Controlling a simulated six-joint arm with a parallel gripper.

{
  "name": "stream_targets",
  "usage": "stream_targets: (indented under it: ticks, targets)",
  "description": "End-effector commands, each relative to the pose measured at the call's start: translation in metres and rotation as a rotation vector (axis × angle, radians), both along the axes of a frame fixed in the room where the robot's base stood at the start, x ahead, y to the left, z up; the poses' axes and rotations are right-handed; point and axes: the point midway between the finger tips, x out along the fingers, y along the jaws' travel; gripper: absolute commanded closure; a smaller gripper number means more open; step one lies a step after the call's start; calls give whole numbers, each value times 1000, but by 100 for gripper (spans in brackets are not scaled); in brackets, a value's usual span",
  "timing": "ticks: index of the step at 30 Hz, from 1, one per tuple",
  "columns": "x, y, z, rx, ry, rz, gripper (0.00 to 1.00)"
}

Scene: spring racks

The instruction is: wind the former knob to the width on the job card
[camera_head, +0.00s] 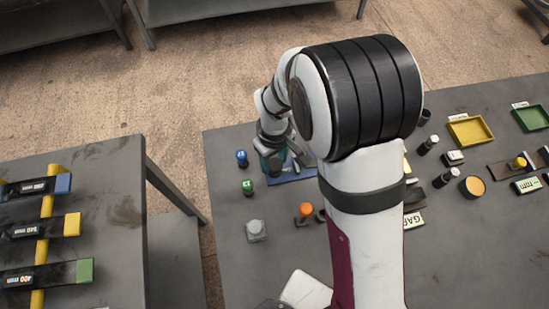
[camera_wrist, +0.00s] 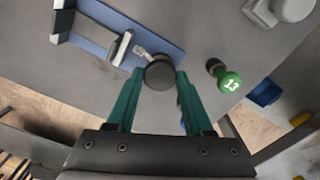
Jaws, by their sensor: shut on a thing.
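The former has a blue base (camera_wrist: 97,32) with upright grey plates, seen at the upper left of the wrist view. In the head view its blue base (camera_head: 292,178) shows partly behind my arm. The dark round former knob (camera_wrist: 159,73) stands at the base's near end, beside a small white label. My gripper (camera_wrist: 160,77) has its green fingers shut on the sides of this knob. In the head view my gripper (camera_head: 272,162) is low over the table and the knob is hidden. A white card reading "GAP" (camera_head: 413,221) lies partly behind my arm; I cannot read a width.
A green piece marked 13 (camera_wrist: 230,82) stands close to my gripper's right finger. Blue (camera_head: 242,157) and orange (camera_head: 305,210) knobs, a yellow tray (camera_head: 470,131) and a green tray (camera_head: 532,118) stand on the table. A left bench (camera_head: 112,215) holds several labelled bars.

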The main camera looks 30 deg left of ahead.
Motion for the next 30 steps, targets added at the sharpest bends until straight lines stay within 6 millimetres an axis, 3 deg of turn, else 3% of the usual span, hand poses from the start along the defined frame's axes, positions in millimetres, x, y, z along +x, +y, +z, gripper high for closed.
stream_targets:
  ticks: [12,30]
  targets:
    - [0,0,0,-1,1,206,100]
    - [0,0,0,-1,1,247,100]
